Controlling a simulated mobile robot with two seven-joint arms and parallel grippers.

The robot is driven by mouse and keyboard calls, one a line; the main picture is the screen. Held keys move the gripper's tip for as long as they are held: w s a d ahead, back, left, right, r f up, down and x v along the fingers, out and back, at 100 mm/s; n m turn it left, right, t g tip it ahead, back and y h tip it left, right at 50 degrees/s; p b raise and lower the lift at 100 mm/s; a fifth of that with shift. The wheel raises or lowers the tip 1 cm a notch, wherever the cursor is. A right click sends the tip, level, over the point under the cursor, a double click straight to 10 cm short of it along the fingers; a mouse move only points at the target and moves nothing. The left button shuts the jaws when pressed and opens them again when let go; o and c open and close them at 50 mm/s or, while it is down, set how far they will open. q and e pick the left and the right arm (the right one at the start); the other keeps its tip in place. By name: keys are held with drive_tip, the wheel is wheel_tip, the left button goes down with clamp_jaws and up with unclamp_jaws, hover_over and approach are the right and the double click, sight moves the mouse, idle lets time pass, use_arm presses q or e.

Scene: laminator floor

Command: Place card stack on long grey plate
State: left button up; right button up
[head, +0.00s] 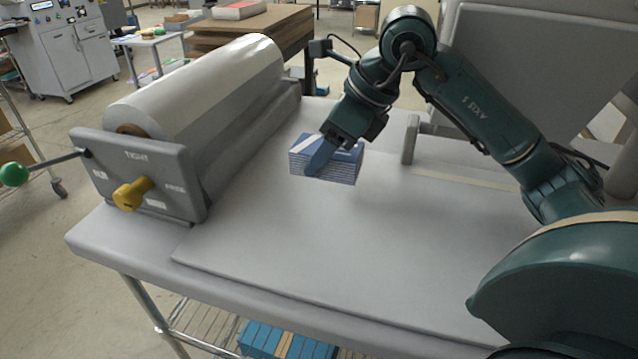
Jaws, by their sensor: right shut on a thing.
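The card stack (341,168) is a blue and white block of layered cards. My right gripper (326,160) is shut on it, with one blue finger across its near face. The stack appears held above the long grey plate (290,245), which lies flat on the machine table; the exact gap is hard to tell. The plate's bare surface shows in front of and around the stack. My right arm reaches in from the right. My left gripper is not in view.
A large white film roll (205,85) lies along the table's left side, behind a grey end panel (140,175) with a yellow knob (131,194). A green-balled lever (14,174) sticks out left. A grey upright (410,140) stands right of the stack. Blue stacks (285,341) sit on the shelf below.

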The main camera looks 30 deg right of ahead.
sight(353, 151)
wheel_tip(353, 151, down, 2)
drive_tip(key=shift+s+f, duration=0.1)
drive_tip(key=shift+f, duration=2.3)
drive_tip(key=shift+f, duration=0.15)
drive_tip(key=o, duration=1.1)
drive_tip(key=b+v, duration=0.1)
drive_tip(key=v, duration=0.6)
drive_tip(key=shift+d+r, duration=0.1)
drive_tip(key=shift+r, duration=0.25)
